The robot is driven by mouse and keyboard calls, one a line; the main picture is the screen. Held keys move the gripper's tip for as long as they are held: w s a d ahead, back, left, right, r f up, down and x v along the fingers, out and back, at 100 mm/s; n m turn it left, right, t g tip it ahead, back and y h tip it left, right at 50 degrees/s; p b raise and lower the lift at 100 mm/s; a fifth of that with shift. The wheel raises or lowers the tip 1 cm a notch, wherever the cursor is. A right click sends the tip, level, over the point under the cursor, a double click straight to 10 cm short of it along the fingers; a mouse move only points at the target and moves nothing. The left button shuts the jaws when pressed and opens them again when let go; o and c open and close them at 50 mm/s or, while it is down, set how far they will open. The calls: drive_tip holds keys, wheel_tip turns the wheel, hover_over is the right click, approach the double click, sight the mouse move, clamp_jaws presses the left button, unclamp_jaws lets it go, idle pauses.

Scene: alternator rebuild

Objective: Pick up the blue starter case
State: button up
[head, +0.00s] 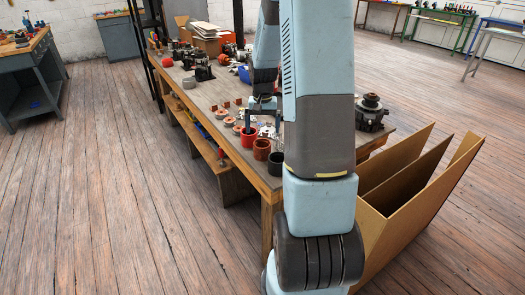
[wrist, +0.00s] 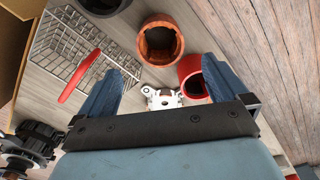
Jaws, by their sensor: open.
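No clearly blue case shows near my gripper. A dark, open-topped cylinder, grey or dark blue, stands at the near table end in the head view (head: 275,164); it is cut off at the top edge of the wrist view (wrist: 101,5). I cannot tell whether it is the starter case. Beside it stand a brown-red cylinder (head: 261,149) and a red one (head: 248,138). My gripper (wrist: 163,68) is open and empty, pointing down over the table. In the wrist view, the brown-red cylinder lies ahead between the finger lines and the red one is by the right finger.
A wire basket with a red handle (wrist: 78,77) lies left of the fingers. A white metal part (wrist: 162,98) lies between them. A dark machine part (head: 371,112) stands at the table's right end, above an open cardboard box (head: 425,175). A blue item (head: 244,75) sits farther back.

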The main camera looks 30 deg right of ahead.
sight(262, 149)
wheel_tip(262, 149, down, 5)
drive_tip(key=shift+r, duration=0.1)
drive_tip(key=f, duration=0.4)
drive_tip(key=shift+s+a, duration=0.3)
drive_tip(key=shift+s, duration=0.05)
drive_tip(key=shift+f, duration=0.6)
drive_tip(key=c, duration=1.6)
drive_tip(key=shift+w, duration=0.1)
drive_tip(key=shift+c, duration=0.5)
drive_tip(key=shift+r, duration=0.1)
